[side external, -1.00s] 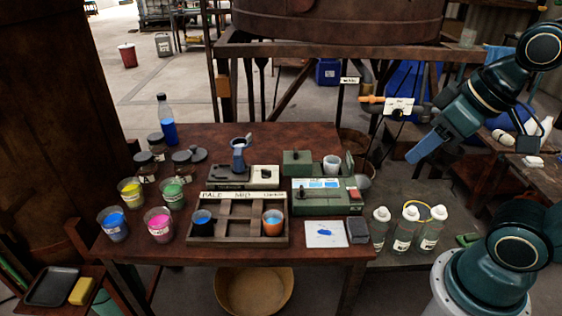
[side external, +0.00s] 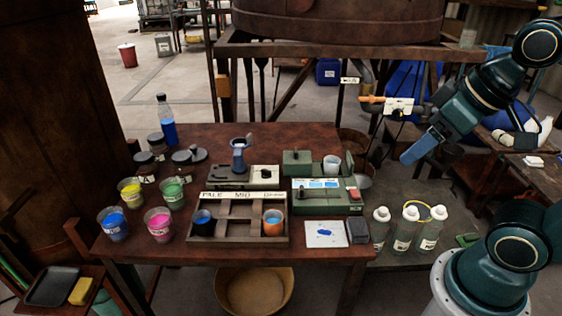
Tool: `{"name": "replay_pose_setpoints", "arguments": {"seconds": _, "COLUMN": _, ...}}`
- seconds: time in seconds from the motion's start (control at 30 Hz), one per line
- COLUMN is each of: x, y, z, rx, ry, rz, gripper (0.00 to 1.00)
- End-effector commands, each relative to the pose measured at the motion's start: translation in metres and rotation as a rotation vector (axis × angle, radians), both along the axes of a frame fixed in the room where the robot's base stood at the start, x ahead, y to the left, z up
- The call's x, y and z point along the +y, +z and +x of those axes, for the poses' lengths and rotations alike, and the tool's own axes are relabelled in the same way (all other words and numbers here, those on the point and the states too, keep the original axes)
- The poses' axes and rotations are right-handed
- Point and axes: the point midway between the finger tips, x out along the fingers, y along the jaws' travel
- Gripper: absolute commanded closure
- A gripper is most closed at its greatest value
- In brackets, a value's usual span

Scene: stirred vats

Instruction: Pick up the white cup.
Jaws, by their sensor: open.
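The white cup (side external: 332,164) stands upright on the green boxed device (side external: 325,196) at the right part of the brown table. It is small and plain, and nothing covers it from this side. My gripper (side external: 408,158) is in the air to the right of the cup, past the table's right edge, pointing down and left. It is apart from the cup and holds nothing that I can see. Its blue fingers overlap in this view, so the gap between them does not show clearly.
A wooden rack (side external: 238,237) with two cups is left of the device. Tubs of colour, including a yellow one (side external: 131,192), stand farther left. White-capped bottles (side external: 405,228) stand right of the table. A notepad (side external: 326,234) and dark block (side external: 358,231) lie in front.

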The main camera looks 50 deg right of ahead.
Motion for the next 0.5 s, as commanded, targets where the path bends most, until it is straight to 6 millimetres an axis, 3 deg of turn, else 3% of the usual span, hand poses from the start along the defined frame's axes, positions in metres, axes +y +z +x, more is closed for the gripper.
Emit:
{"name": "replay_pose_setpoints", "arguments": {"seconds": 0.27, "x": -0.007, "y": 0.008, "z": 0.03, "rx": 0.049, "ry": 0.064, "rz": -0.041, "gripper": 0.3}}
{"name": "replay_pose_setpoints", "arguments": {"seconds": 0.5, "x": -0.021, "y": 0.013, "z": 0.075, "rx": 0.112, "ry": 0.165, "rz": -0.091, "gripper": 0.3}}
